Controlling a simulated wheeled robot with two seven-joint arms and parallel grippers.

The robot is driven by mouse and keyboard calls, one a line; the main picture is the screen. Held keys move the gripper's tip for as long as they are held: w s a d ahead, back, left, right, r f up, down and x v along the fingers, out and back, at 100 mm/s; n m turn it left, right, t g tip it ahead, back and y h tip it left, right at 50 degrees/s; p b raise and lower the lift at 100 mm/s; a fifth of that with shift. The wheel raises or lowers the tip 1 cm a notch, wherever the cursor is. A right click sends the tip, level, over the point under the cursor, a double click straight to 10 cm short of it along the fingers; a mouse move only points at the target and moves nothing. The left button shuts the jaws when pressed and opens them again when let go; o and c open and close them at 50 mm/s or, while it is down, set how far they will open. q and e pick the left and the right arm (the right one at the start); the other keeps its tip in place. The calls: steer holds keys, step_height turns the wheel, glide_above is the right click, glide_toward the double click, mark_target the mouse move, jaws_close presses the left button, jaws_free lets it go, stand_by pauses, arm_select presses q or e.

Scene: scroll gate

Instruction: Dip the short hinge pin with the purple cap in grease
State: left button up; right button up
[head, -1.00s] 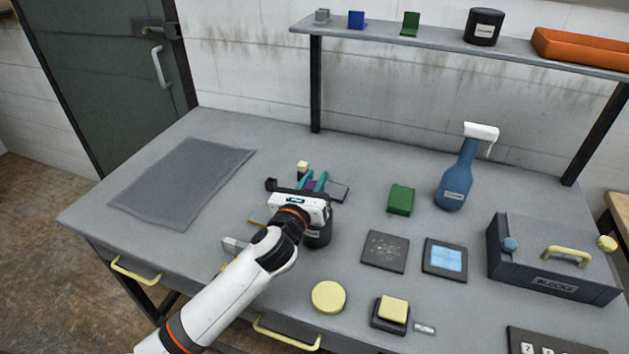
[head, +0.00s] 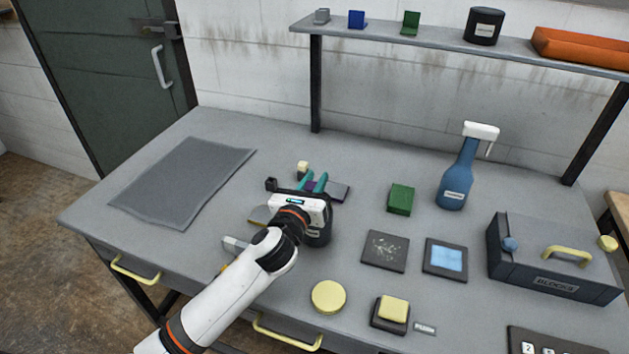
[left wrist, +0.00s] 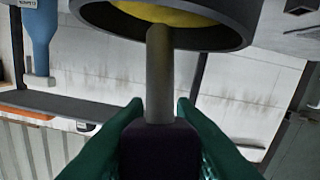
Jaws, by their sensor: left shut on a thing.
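My left gripper (head: 312,184) points away from me over the middle of the bench. Its teal fingers are shut on the purple cap (head: 311,186) of the hinge pin. In the left wrist view the cap (left wrist: 158,150) looks dark between the fingers (left wrist: 160,135). The bare grey pin (left wrist: 159,75) sticks out from it toward the dark grease pot (left wrist: 90,12). The pin's end overlaps the yellow grease (left wrist: 190,17) there; I cannot tell whether it touches. In the head view the pot (head: 322,236) is mostly hidden by my gripper. My right gripper is not in view.
A green block (head: 400,199), a blue spray bottle (head: 455,185) and a dark blocks box (head: 550,262) stand to the right. Flat dark plates (head: 384,251) and a yellow disc (head: 328,297) lie nearer. A grey mat (head: 180,182) lies at the left.

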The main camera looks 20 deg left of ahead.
arm_select(q)
steer(key=shift+f, duration=0.35)
steer(key=shift+s+f, duration=0.1)
steer(key=shift+f, duration=0.1)
stand_by(1.5)
step_height(320, 180, up, 7)
steer(key=p, duration=0.7)
steer(key=shift+r+p, duration=0.2)
steer(key=shift+p, duration=0.2)
stand_by(0.4)
